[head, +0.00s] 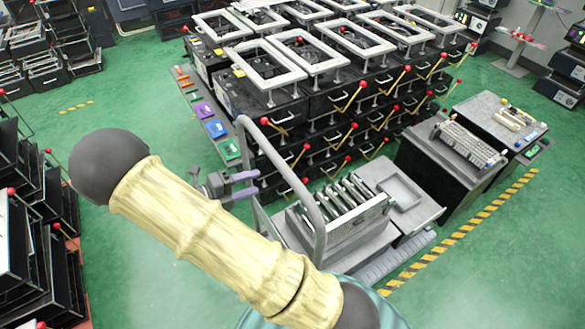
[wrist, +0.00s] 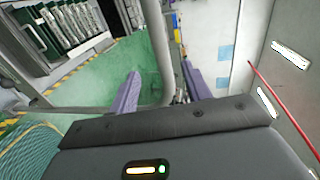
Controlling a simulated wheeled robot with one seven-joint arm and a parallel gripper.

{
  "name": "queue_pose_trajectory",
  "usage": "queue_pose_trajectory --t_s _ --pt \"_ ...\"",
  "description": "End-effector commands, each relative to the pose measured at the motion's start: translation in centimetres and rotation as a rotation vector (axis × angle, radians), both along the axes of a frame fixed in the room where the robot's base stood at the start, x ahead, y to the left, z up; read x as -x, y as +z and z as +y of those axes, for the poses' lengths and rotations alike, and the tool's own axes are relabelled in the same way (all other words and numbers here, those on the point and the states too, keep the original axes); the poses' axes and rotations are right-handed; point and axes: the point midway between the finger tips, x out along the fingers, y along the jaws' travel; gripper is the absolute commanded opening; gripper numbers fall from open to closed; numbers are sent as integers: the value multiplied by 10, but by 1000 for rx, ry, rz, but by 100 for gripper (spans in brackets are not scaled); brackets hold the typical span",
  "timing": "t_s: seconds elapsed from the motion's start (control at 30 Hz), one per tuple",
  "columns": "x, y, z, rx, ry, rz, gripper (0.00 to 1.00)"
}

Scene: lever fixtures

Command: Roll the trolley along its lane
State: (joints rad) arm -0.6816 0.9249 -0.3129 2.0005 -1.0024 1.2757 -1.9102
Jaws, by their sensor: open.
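The trolley's bent grey tube handle (head: 313,200) rises at the middle of the head view. My gripper (head: 256,183) is open, with purple fingers at the handle's left upright. In the wrist view the grey handle tube (wrist: 158,45) runs between the two spread fingers of my gripper (wrist: 160,75). I cannot tell whether either finger touches the tube. The rack (wrist: 70,25) also shows at upper left.
A yellow-black floor stripe (head: 465,228) runs along the right side. A bench with black drawers and red-knobbed levers (head: 320,100) stands behind the handle. Dark cabinets (head: 450,165) stand to the right.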

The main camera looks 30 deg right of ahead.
Motion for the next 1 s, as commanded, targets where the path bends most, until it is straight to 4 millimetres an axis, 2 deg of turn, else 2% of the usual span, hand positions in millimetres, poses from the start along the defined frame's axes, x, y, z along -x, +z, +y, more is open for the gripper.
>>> queue_pose_trajectory --t_s 0.1,0.7,0.83,1.0 --pt "0 -1 -22 3 -3 4 48" --pt "-3 -22 -122 1 -3 2 48" --pt "-4 -25 -132 -1 -1 1 48" --pt "-4 -27 -135 -1 0 -1 48"
